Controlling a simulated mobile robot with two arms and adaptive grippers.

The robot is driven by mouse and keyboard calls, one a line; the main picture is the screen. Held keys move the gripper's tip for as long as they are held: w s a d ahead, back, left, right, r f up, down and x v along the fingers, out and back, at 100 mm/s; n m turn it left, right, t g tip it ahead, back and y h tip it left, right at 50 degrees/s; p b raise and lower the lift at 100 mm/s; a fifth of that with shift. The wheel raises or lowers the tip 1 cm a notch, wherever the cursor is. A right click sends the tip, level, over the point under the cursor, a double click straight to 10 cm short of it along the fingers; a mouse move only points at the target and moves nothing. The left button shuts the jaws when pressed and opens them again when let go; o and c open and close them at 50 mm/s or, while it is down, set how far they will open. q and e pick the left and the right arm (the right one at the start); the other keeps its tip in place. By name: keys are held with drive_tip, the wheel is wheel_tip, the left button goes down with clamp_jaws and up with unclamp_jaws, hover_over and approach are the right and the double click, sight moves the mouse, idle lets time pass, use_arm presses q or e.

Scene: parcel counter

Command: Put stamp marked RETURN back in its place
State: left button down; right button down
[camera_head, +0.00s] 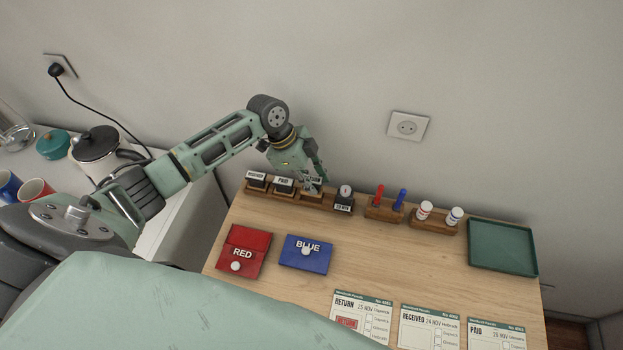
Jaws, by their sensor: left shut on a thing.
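A wooden stamp rack (283,199) stands at the back left of the wooden table. Two stamps sit in its left places, one with a hard-to-read label (256,179) and one marked PAID (283,185). My left gripper (313,184) points down over the rack's third place, shut on a stamp (311,191). The fingers hide most of its label, so I cannot read it fully. The stamp is in or just above that place; I cannot tell whether it touches the rack. A dark date stamp (344,199) stands just to its right. My right gripper is not in view.
Red (243,252) and blue (306,254) ink pads lie in front of the rack. A pen holder (384,211), a bottle holder (434,220) and a green tray (502,248) stand to the right. Paper slips lie at the front; the RETURN slip (362,316) bears a red mark.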

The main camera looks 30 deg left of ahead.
use_arm(q)
drive_tip(key=shift+f+b, duration=0.85)
drive_tip(key=shift+f, duration=0.65)
drive_tip(key=shift+f, duration=0.1)
drive_tip(key=c, duration=1.7)
unclamp_jaws()
drive_tip(key=shift+p+v, duration=2.2)
drive_tip(key=shift+v, duration=0.5)
